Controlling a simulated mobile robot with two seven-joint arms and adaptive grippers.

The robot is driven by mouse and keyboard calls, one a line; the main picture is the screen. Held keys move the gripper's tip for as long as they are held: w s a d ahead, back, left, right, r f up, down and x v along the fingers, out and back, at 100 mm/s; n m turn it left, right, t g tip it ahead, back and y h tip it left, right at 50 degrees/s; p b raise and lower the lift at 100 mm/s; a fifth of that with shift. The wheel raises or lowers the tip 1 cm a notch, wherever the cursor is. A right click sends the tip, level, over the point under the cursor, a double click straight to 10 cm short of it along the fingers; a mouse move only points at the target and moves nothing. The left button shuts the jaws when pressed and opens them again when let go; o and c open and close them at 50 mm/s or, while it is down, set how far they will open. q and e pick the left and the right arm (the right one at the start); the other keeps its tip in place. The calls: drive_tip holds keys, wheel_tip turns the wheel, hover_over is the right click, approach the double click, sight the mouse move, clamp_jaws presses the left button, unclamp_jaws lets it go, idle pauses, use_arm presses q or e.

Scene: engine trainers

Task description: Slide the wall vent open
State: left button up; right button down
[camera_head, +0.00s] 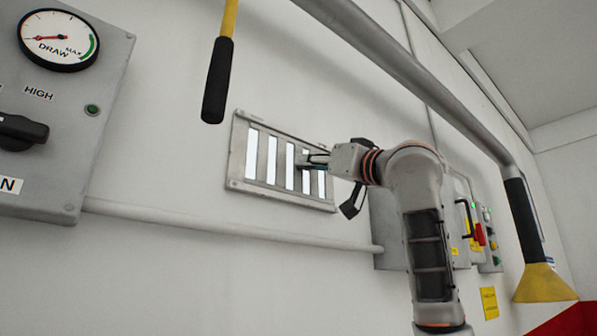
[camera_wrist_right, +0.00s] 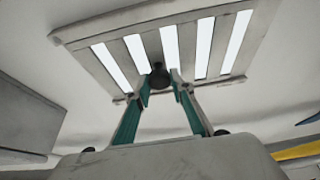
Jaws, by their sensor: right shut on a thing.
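The wall vent (camera_head: 262,158) is a grey metal grille on the white wall, with several tall slots showing bright white between grey bars. In the right wrist view the vent (camera_wrist_right: 187,48) fills the upper middle, and its slots also show bright. A small dark knob (camera_wrist_right: 158,72) stands out from its lower middle part. My right gripper (camera_head: 312,160) reaches the right half of the vent from the right. In the wrist view its green-padded fingers (camera_wrist_right: 161,82) are on either side of the knob, shut on it. In the head view the fingers hide the knob. My left gripper is not in view.
A grey panel (camera_head: 60,120) with a DRAW gauge (camera_head: 58,40) is at the left. A black-gripped yellow handle (camera_head: 218,80) hangs above the vent. A thick pipe (camera_head: 420,75) crosses the upper right. A conduit (camera_head: 230,230) runs below the vent.

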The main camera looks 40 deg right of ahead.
drive_tip(key=shift+s+d+r, duration=0.1)
drive_tip(key=shift+d+r, duration=0.05)
drive_tip(key=shift+d, duration=0.1)
drive_tip(key=c, duration=1.9)
unclamp_jaws()
drive_tip(key=shift+o, duration=0.7)
drive_tip(key=shift+d, duration=0.15)
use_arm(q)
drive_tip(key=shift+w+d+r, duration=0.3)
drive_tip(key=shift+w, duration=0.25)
use_arm(e)
drive_tip(key=a+v, duration=0.1)
drive_tip(key=v, duration=1.1)
drive_tip(key=shift+d, duration=0.35)
